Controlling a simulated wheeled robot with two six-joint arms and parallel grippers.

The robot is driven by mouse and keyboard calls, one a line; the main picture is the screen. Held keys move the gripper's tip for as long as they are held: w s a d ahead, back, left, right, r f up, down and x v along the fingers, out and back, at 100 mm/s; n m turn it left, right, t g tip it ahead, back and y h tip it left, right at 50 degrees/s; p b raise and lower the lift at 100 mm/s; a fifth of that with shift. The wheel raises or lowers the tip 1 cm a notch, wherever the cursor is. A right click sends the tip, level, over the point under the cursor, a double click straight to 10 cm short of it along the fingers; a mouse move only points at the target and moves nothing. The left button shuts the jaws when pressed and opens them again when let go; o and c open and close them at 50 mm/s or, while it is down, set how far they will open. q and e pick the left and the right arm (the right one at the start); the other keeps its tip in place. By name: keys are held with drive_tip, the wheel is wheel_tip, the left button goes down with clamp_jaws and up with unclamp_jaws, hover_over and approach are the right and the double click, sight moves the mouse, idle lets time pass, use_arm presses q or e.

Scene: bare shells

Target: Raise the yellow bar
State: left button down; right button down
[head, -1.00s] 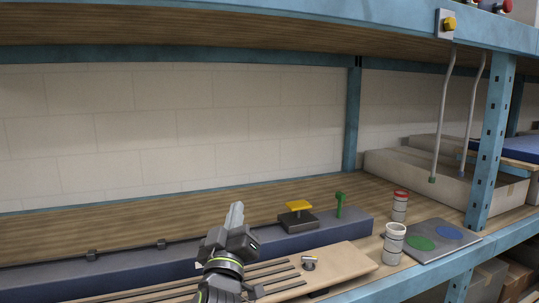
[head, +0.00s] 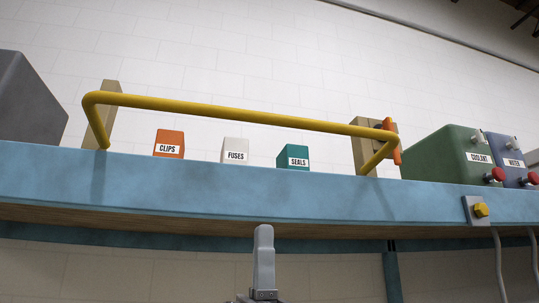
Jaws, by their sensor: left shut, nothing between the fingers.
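The yellow bar (head: 240,113) runs across the front of the upper shelf in the head view. Its bent ends come down by two tan wooden posts, the left post (head: 102,115) and the right post (head: 367,147). An orange piece (head: 391,142) is on the right post, by the bar's right end. My left gripper (head: 264,232) points up from the bottom middle, shut and empty. It is below the bar in the picture, overlapping the shelf's lower edge. My right gripper is not in view.
Behind the bar stand boxes marked CLIPS (head: 169,144), FUSES (head: 235,150) and SEALS (head: 293,157). A green COOLANT container (head: 440,155) and a blue WATER container (head: 507,158) are at right. A yellow knob (head: 481,210) is on the blue shelf beam (head: 200,190).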

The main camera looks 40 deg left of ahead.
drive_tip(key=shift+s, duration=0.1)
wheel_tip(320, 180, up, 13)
drive_tip(key=p, duration=1.2)
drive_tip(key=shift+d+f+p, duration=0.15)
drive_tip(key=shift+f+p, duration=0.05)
drive_tip(key=shift+p, duration=0.1)
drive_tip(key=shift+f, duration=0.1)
